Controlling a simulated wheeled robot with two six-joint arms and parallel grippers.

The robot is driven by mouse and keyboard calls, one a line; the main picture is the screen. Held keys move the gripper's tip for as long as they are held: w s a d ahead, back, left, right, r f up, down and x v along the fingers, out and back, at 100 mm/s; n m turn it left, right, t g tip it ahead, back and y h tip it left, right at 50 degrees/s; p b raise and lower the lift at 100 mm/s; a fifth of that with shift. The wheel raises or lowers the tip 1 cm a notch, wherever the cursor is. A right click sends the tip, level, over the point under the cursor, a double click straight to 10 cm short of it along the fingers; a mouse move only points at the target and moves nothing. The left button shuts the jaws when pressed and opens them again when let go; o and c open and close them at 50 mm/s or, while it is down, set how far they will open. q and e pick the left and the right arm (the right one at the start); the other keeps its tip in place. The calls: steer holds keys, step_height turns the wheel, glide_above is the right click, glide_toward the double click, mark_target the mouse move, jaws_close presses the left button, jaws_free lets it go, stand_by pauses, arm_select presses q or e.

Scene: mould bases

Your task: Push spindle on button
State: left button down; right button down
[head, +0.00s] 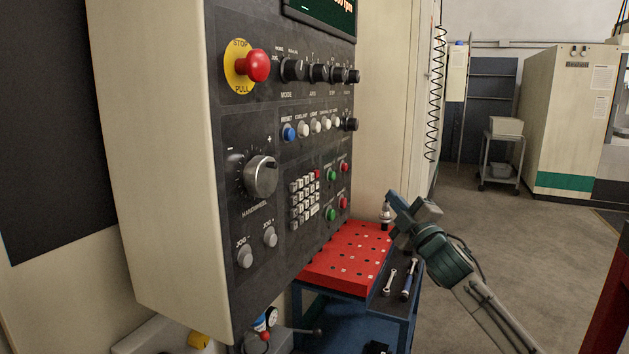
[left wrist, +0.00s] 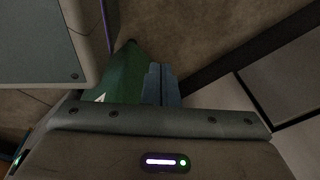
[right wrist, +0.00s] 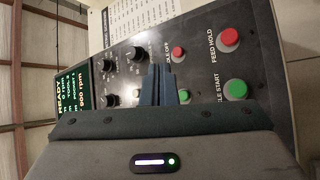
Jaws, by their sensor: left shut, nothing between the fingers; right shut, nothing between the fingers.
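The control panel (head: 285,150) fills the middle of the head view. Its upper green button (head: 332,174), left of a red one (head: 344,167), appears to be spindle on; its label is unreadable. In the right wrist view this green button (right wrist: 184,95) is beside the fingers, below a red button (right wrist: 178,53) whose label ends in "LE OFF". My right gripper (head: 391,197) is shut and empty, to the right of the panel and apart from it; its fingers also show in the right wrist view (right wrist: 157,68). My left gripper (left wrist: 161,70) is shut and empty, away from the panel.
The lower pair, cycle start (right wrist: 236,89) and feed hold (right wrist: 230,37), sits close to the spindle pair. A red stop button (head: 257,65) is at upper left. Open floor extends right.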

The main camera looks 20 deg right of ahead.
mark_target(332, 176)
arm_select(q)
steer(key=shift+w+a, duration=0.2)
steer(key=shift+w, duration=0.15)
arm_select(e)
steer(key=shift+n+t+y, duration=0.4)
steer(key=shift+n+y, duration=0.2)
steer(key=shift+n, duration=0.1)
steer(key=a+r, duration=0.1)
steer(key=r, duration=0.1)
steer(key=a+r, duration=0.1)
steer(key=shift+s+a+r, duration=0.2)
steer(key=shift+a+r, duration=0.15)
steer(key=shift+a, duration=0.05)
